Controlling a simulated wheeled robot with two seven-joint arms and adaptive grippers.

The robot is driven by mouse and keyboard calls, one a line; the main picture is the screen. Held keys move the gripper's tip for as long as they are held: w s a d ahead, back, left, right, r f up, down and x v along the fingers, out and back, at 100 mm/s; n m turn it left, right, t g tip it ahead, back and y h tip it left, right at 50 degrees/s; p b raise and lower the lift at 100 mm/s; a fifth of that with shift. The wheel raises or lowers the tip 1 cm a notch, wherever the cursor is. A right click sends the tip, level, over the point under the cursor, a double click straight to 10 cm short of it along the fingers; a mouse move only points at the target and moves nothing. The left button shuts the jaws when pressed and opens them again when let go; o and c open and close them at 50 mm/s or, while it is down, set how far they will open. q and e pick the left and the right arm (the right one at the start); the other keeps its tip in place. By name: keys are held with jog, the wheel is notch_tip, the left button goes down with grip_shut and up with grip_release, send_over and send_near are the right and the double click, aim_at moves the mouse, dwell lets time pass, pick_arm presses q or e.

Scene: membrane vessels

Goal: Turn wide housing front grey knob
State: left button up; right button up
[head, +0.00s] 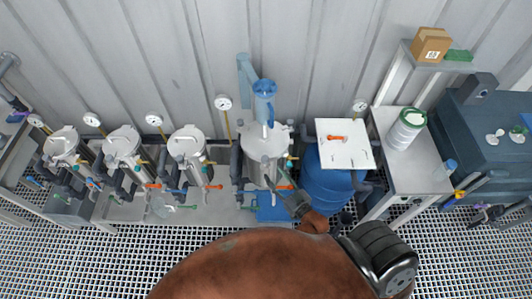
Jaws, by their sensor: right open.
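The wide housing (264,146), a pale metal cylinder with a blue part on top, stands upright at the middle of the bench in the head view. My right gripper (279,190) is in front of its lower part, at its right side, with the fingers open. The front grey knob cannot be picked out; the gripper and nearby fittings may hide it. Contact between the fingers and the housing cannot be told. My left gripper is not in view.
Three narrower vessels (186,146) with red and orange handles stand left of the housing. Right of it are a blue drum (327,184), a white panel (344,146) and a side table (417,171) with a white tub (407,130). Grating covers the floor.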

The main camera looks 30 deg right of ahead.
aim_at(267, 161)
jog(key=r, duration=0.1)
jog(key=w+r, duration=0.1)
jog(key=r, duration=0.1)
jog(key=shift+r+t, duration=0.15)
jog(key=shift+t, duration=0.15)
jog(key=w+p, duration=0.1)
jog(key=w, duration=0.5)
jog(key=shift+a, duration=0.15)
jog(key=shift+w+p, duration=0.3)
jog(key=shift+w, duration=0.2)
jog(key=shift+c, duration=0.6)
grip_shut()
